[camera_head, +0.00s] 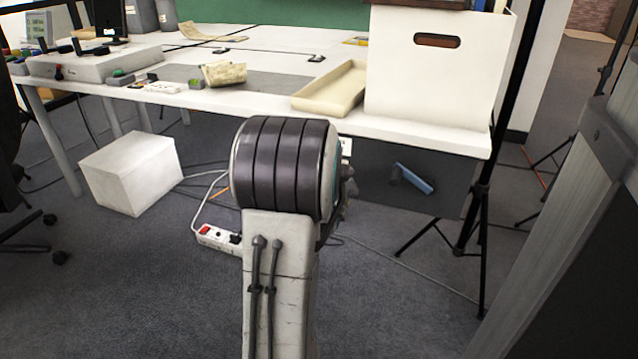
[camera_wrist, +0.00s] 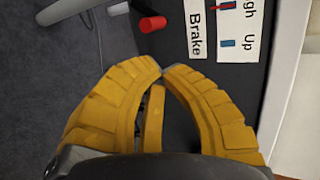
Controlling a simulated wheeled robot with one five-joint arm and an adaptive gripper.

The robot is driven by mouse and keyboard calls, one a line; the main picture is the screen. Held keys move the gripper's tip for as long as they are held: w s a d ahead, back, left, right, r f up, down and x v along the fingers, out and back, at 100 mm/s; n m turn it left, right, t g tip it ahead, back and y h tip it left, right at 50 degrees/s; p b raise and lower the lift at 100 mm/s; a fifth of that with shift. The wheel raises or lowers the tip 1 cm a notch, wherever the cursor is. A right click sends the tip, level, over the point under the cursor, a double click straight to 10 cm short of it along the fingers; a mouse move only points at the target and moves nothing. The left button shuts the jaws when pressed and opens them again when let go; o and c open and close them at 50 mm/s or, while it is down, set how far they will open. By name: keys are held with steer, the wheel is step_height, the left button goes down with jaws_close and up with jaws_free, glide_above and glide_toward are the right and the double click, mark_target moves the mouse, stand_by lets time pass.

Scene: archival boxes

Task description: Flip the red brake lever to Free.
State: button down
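The red brake lever (camera_wrist: 152,23) shows as a short red cylinder at the top of the wrist view, beside a white label reading "Brake" (camera_wrist: 195,30). No "Free" marking is readable. My gripper (camera_wrist: 163,70) has yellow ribbed fingers curved inward, with their tips almost meeting and nothing seen between them. The tips are below the lever in the picture and apart from it. In the head view my arm stands in front of the dark panel (camera_head: 375,165) under the table; the red lever and my gripper are hidden there.
A blue handle (camera_head: 412,178) sticks out at the dark panel. The white table (camera_head: 440,135) carries a large box (camera_head: 430,75) and a tray (camera_head: 335,90). A black tripod (camera_head: 480,215) stands right; a white box (camera_head: 132,172) lies left.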

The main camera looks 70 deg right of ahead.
steer(key=x, duration=0.6)
steer(key=shift+d, duration=0.1)
stand_by(0.5)
steer(key=s+a, duration=0.2)
steer(key=a, duration=0.5)
stand_by(0.4)
stand_by(0.7)
